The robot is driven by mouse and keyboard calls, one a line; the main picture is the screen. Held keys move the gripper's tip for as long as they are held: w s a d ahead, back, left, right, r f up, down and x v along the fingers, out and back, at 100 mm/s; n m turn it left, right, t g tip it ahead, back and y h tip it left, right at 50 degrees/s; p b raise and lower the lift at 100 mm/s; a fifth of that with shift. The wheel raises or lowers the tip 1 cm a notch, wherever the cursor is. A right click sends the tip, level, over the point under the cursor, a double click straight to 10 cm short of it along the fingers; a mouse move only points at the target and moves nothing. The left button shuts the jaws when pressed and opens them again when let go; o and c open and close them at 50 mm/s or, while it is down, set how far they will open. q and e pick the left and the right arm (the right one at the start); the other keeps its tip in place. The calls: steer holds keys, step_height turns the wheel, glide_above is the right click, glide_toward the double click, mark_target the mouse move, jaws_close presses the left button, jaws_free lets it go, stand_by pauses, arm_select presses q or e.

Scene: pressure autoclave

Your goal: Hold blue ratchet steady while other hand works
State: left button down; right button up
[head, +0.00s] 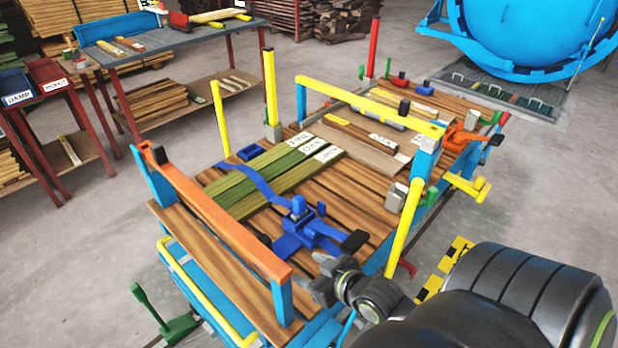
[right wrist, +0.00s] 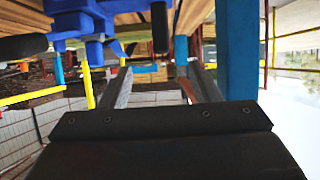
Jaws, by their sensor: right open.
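The blue ratchet (head: 300,232) sits on the wooden boards of the cart, with a blue strap (head: 258,181) running from it toward the back left and a black-tipped handle (head: 354,241) on its right. My right gripper (head: 322,278) is just in front of the ratchet, near the cart's front edge. Its fingers are apart and appear empty. In the right wrist view the ratchet (right wrist: 85,18) is at the upper left, outside the space between the open fingers (right wrist: 158,78). I cannot tell whether a finger touches it. My left gripper is not in view.
An orange bar (head: 215,222) on blue posts stands left of my right gripper. A yellow post (head: 403,230) stands to its right. Green boards (head: 265,178) lie behind the ratchet. A yellow crossbar (head: 370,105) spans the cart further back.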

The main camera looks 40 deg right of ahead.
mark_target(268, 242)
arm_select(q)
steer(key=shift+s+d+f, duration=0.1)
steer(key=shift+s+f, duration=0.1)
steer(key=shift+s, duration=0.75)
arm_select(e)
steer(key=shift+t, duration=0.3)
steer(key=x, duration=0.5)
steer(key=r+x, duration=0.1)
steer(key=x, duration=0.5)
steer(key=r+x, duration=0.1)
steer(key=x, duration=0.5)
steer(key=shift+w+a, duration=0.15)
steer(key=shift+w, duration=0.4)
steer(key=shift+c, duration=0.2)
jaws_close()
